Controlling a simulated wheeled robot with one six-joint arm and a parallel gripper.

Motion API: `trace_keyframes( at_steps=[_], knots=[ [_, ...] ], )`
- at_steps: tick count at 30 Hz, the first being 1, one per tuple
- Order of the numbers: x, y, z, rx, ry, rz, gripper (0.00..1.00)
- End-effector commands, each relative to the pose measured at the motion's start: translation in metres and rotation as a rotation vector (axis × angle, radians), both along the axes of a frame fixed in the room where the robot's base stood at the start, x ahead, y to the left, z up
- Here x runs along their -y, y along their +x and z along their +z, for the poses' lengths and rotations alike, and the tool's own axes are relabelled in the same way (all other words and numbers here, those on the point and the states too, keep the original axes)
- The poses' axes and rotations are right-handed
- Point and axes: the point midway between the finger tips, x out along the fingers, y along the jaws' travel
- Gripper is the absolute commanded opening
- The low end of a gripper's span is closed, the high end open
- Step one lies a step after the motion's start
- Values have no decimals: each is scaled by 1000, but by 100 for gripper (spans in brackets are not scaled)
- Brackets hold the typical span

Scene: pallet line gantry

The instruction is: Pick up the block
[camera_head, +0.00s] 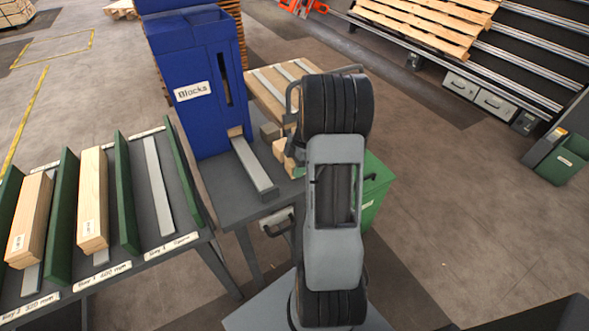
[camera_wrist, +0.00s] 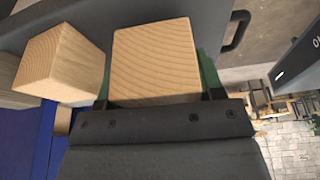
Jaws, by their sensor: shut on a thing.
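A pale wooden block (camera_wrist: 153,58) with curved end grain sits between the jaws of my gripper (camera_wrist: 156,86) in the wrist view. My gripper is shut on it, with green-edged fingers along both its sides. A second wooden block (camera_wrist: 60,64) stands to the left, apart from the held one. In the head view, small wooden blocks (camera_head: 281,150) show just left of my arm, beside the blue dispenser labelled Blocks (camera_head: 196,91). My arm hides most of the gripper there, and I cannot tell which block there is the held one.
A metal chute (camera_head: 252,163) runs from the dispenser along the grey table (camera_head: 216,190). A green bin (camera_head: 377,188) stands right of my arm. Open floor lies further right.

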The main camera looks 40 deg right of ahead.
Motion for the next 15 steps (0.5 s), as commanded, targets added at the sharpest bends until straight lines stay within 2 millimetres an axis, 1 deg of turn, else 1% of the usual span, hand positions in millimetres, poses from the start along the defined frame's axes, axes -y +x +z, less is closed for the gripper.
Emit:
trace_keyframes(
  at_steps=[1, 2, 9, 15],
  knots=[
    [1, 1, 9, 5, -3, -1, 37],
    [3, 3, 14, 5, -3, -2, 37],
    [40, 33, 69, 5, -3, -2, 37],
    [70, 58, 86, 2, 0, -2, 37]
  ],
)
